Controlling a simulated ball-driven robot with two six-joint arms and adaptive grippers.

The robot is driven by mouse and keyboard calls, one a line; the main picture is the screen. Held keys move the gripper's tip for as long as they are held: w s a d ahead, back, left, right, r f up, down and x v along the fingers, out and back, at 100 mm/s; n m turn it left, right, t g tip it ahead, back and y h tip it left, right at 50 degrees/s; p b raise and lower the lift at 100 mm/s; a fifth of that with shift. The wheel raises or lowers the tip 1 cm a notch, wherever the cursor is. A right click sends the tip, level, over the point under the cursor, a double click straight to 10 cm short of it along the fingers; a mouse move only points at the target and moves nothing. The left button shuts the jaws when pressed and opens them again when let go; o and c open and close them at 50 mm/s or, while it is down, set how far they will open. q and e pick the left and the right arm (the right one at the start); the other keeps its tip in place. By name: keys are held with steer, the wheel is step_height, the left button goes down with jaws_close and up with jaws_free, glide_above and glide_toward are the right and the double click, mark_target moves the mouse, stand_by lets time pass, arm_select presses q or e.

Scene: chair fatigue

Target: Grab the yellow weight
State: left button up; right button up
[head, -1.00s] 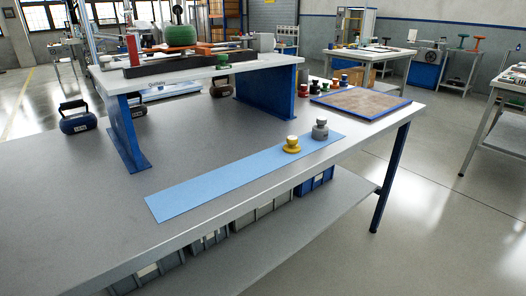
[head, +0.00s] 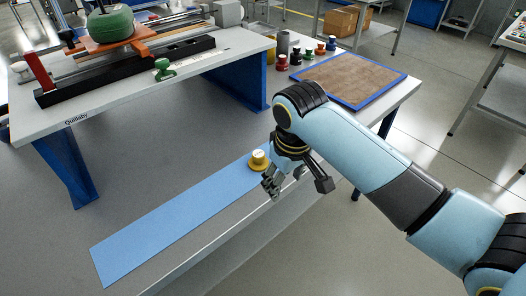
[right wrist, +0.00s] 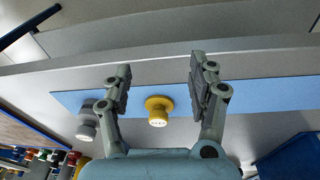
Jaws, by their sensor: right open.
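The yellow weight (head: 259,160) stands upright on the blue strip (head: 165,218) near the table's front edge. My right gripper (head: 270,188) is just beside it, on its right and front side in the head view. In the right wrist view the gripper (right wrist: 157,80) is open, and the yellow weight (right wrist: 158,110) shows between its two fingers, apart from both. A grey weight (right wrist: 87,122) stands beside the left finger in that view, partly covered by it; my arm hides it in the head view. My left gripper is in neither view.
A raised shelf (head: 230,50) with a green object (head: 108,24) and an orange frame stands behind. A blue-edged brown board (head: 350,78) lies at the far right of the table, beside several coloured weights (head: 308,54). The left part of the blue strip is clear.

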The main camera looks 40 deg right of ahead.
steer(key=w+r, duration=0.6)
steer(key=r+m+g, duration=0.1)
steer(key=r, duration=0.1)
glide_above(258, 153)
steer(key=shift+a+y+p, duration=0.1)
steer(key=shift+y+p, duration=0.2)
steer(key=shift+p, duration=0.1)
step_height(258, 153, down, 5)
steer(key=shift+r, duration=0.1)
step_height(258, 153, down, 6)
steer(key=shift+r, duration=0.15)
steer(key=shift+s, duration=0.1)
steer(key=shift+c, duration=0.4)
jaws_close()
